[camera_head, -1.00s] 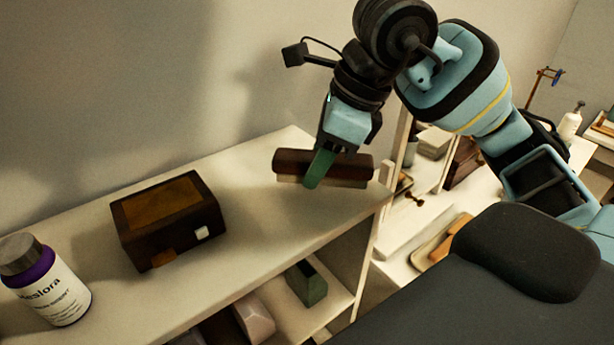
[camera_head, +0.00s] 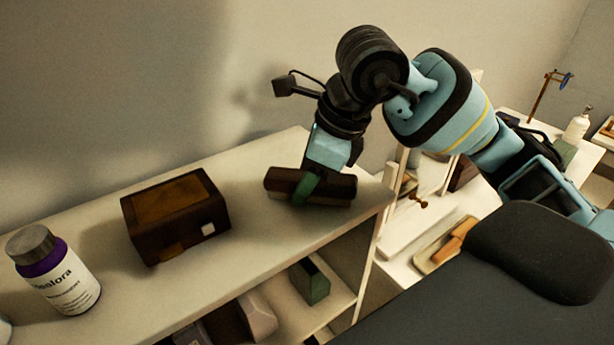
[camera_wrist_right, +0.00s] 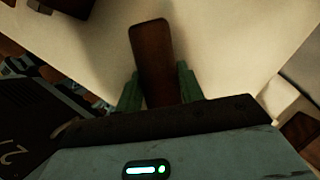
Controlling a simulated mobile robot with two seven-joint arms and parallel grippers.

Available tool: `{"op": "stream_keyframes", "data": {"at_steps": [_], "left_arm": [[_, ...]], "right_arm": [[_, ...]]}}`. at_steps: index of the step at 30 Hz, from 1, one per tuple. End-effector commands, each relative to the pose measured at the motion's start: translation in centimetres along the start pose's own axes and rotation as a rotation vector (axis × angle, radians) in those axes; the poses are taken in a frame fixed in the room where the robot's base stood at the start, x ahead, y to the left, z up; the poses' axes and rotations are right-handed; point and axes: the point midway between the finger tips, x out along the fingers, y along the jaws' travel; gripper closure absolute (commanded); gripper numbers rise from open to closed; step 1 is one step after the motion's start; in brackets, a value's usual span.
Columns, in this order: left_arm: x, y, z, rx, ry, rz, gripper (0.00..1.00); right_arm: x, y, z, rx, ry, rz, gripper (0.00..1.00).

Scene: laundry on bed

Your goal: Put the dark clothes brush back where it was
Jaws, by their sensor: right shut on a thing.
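The dark clothes brush (camera_head: 335,188) is a dark brown block with a paler bristle strip below. It lies level at the top of the white shelf unit (camera_head: 255,240), near its right end, and seems to be at or very near the surface. My right gripper (camera_head: 303,190) is shut on the brush from above, with a green finger across its near side. In the right wrist view the brush (camera_wrist_right: 153,55) sticks out between the two green fingers (camera_wrist_right: 160,92). Contact under the brush is hard to see. My left gripper is not in view.
A dark wooden box (camera_head: 175,215) stands left of the brush on the shelf top. A white bottle with a purple neck (camera_head: 62,275) stands farther left. Clear shelf surface lies between box and brush. Lower shelves hold a green box (camera_head: 312,283) and other items.

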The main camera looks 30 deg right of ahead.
Motion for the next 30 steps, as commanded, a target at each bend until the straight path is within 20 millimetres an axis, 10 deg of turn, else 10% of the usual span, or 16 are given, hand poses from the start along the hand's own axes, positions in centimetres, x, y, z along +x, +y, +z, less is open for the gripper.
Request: {"op": "stream_keyframes", "data": {"at_steps": [4, 5, 9, 22, 30], "left_arm": [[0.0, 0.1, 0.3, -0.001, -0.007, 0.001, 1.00], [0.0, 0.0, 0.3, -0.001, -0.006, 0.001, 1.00], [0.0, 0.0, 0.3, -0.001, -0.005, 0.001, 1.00], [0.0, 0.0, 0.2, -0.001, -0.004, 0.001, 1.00], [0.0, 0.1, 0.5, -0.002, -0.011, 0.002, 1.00]], "right_arm": [[0.4, 0.0, -0.2, 0.000, 0.000, 0.001, 0.80], [0.3, 0.0, -0.1, 0.000, 0.000, 0.000, 0.58], [0.3, 0.0, -0.1, 0.000, 0.000, 0.000, 0.40], [-0.7, -0.1, 0.0, 0.001, -0.001, -0.001, 0.40], [-5.8, 0.0, 0.1, 0.000, -0.004, -0.003, 0.40]]}}
